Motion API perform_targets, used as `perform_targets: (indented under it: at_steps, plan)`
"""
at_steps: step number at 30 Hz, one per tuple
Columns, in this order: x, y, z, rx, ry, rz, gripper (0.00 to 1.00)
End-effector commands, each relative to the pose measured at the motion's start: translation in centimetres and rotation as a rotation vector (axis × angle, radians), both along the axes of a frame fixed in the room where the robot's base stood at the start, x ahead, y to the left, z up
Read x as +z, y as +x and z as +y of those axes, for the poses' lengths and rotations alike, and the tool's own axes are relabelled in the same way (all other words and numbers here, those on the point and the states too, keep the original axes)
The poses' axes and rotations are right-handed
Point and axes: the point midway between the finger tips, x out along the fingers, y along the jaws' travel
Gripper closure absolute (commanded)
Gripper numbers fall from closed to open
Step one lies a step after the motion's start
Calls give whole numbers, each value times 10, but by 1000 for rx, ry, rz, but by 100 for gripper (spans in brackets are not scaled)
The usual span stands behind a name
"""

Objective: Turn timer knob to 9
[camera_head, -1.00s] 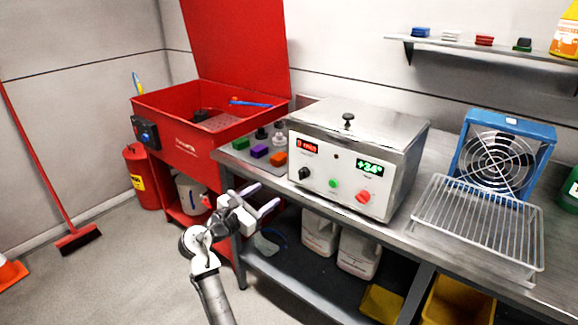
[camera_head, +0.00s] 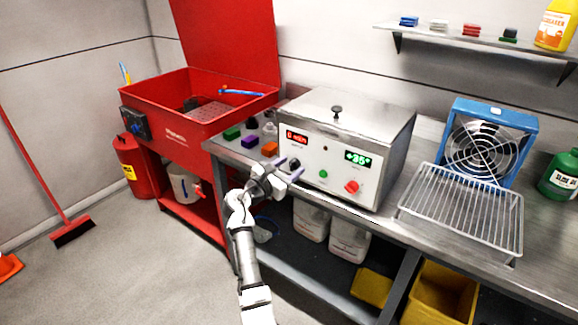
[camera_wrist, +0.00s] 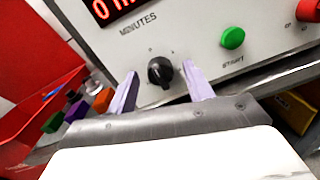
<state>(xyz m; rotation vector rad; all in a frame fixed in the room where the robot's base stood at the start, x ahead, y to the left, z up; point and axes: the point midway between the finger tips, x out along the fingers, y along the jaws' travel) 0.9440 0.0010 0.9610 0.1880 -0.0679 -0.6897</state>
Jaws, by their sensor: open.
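The timer knob is a black dial (camera_wrist: 160,72) under the word MINUTES on the front of a steel ultrasonic-type box (camera_head: 345,130). In the head view the knob (camera_head: 294,164) shows just above my fingers. A red display (camera_wrist: 112,10) above it starts with 0; the rest is cut off. My gripper (camera_wrist: 162,92) is open, its two pale purple fingers to the left and right of the knob in the wrist view. Whether the fingertips reach around the knob or stop short of it, I cannot tell. In the head view my gripper (camera_head: 288,168) is at the panel's lower left.
A green START button (camera_wrist: 232,38) and a red knob (camera_head: 352,187) are to the right on the panel. Green, purple and orange blocks (camera_head: 249,142) lie on the bench at left. A wire rack (camera_head: 460,208) and blue fan (camera_head: 490,140) are at right.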

Motion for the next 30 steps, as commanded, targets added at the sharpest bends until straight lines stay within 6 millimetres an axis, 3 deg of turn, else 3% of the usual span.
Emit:
perform_targets:
  at_steps: [9, 19, 30]
  plan:
    - [-1, 2, -2, 0, 0, 0, 50]
    - [-1, 2, -1, 0, -1, 1, 93]
    - [-1, 1, -1, 0, 54, -40, 93]
